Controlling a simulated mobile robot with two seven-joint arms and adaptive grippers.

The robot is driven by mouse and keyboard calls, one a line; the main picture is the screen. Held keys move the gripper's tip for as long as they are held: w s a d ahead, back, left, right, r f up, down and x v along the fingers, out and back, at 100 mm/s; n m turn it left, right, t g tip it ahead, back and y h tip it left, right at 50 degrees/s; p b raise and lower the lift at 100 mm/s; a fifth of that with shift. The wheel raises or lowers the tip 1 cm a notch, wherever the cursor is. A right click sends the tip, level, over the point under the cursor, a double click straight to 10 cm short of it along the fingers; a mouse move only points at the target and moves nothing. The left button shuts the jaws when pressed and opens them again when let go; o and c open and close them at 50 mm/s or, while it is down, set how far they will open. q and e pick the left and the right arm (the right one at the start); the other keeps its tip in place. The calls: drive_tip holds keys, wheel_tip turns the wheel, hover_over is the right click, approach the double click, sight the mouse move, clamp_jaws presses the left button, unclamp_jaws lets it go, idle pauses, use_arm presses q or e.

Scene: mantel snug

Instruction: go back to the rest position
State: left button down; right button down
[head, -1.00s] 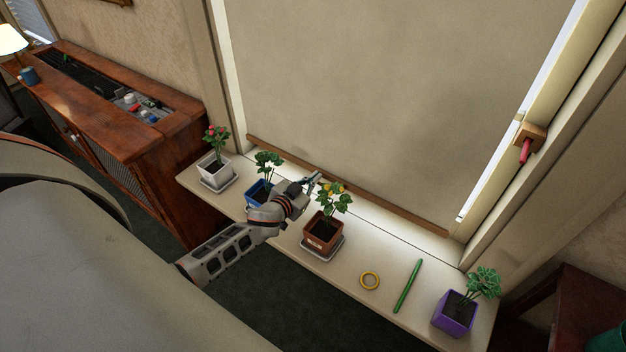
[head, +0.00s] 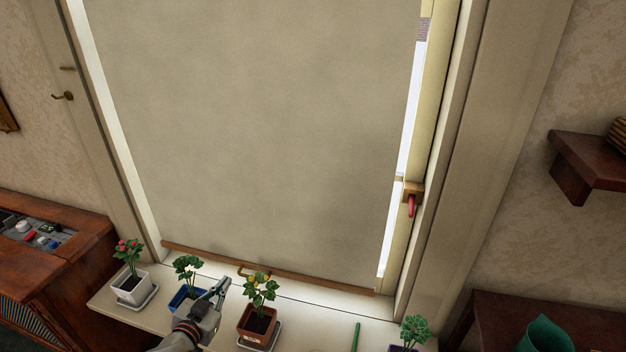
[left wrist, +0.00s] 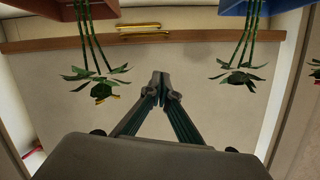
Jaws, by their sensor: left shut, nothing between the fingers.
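My left gripper (head: 221,287) is over the window sill in the head view, between the plant in the blue pot (head: 184,297) and the plant in the terracotta pot (head: 257,323). In the left wrist view the left gripper's fingertips (left wrist: 160,80) meet, shut with nothing between them. That view appears upside down, with a pot and plant on each side of the gripper. My right gripper is not in view.
The sill (head: 103,300) also bears a white pot (head: 131,288), a green stick (head: 356,337) and a plant at right (head: 413,330). A lowered blind (head: 260,130) with a bottom bar (head: 320,285) is behind. A red-handled latch (head: 411,205) is on the right frame.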

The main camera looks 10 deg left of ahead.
use_arm(q)
drive_tip(key=s+d+f+g+h, duration=0.1)
drive_tip(key=s+d+f+g, duration=0.1)
drive_tip(key=s+d, duration=0.6)
drive_tip(key=s+d+f+m+g+h+p, duration=0.1)
drive_tip(key=s+d+f+g, duration=0.1)
drive_tip(key=s+d+f, duration=0.3)
drive_tip(key=s+d, duration=0.4)
drive_tip(key=s, duration=0.6)
drive_tip(key=shift+d+m+g+h, duration=0.3)
drive_tip(key=shift+h, duration=0.1)
drive_tip(key=shift+s, duration=0.1)
